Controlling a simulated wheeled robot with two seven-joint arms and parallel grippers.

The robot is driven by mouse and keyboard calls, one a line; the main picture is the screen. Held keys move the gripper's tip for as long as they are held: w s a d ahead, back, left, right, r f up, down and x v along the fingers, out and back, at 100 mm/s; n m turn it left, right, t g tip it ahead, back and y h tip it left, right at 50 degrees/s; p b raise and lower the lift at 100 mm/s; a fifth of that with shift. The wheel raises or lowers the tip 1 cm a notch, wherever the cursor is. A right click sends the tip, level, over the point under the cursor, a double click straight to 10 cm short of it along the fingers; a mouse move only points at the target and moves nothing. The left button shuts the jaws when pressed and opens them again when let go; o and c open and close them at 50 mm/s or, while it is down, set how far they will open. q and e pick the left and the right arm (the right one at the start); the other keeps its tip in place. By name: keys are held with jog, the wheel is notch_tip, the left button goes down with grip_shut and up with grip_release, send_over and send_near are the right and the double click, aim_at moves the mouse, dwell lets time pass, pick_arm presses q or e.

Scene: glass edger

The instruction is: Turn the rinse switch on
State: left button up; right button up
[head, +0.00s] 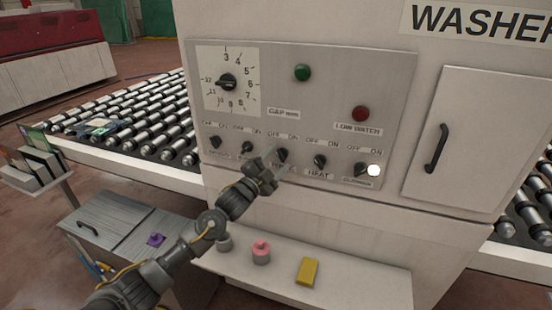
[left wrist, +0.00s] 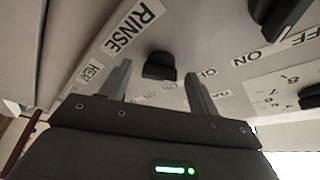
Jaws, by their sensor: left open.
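The rinse switch (head: 282,155) is a small black knob, third in the row on the washer's grey control panel (head: 395,85). My left gripper (head: 277,163) is open in front of it, and a finger partly hides the knob and its label. In the left wrist view, a black knob (left wrist: 160,66) shows between the open fingertips, beside the RINSE label (left wrist: 132,27). Contact with the fingers cannot be told. The exact direction of the knob's pointer is unclear. My right gripper is not in view.
Other black knobs flank it, including the heat switch (head: 320,161). Below, a ledge (head: 350,290) holds a pink-topped item (head: 261,252) and yellow block (head: 307,271).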

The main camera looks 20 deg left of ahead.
pick_arm(q)
jog(key=c, duration=1)
jog(key=shift+o, duration=0.2)
jog(key=shift+m, duration=0.3)
jog(key=shift+r+m+g+y, duration=0.25)
jog(key=shift+m+g, duration=0.5)
jog(key=shift+m, duration=1.3)
jog(key=shift+r+m+g+y, duration=0.1)
jog(key=shift+m+g+y, duration=0.5)
jog(key=shift+m, duration=1.5)
jog(key=shift+r+m+g+y, duration=0.15)
jog(key=shift+m+g, duration=0.8)
jog(key=shift+m, duration=1.1)
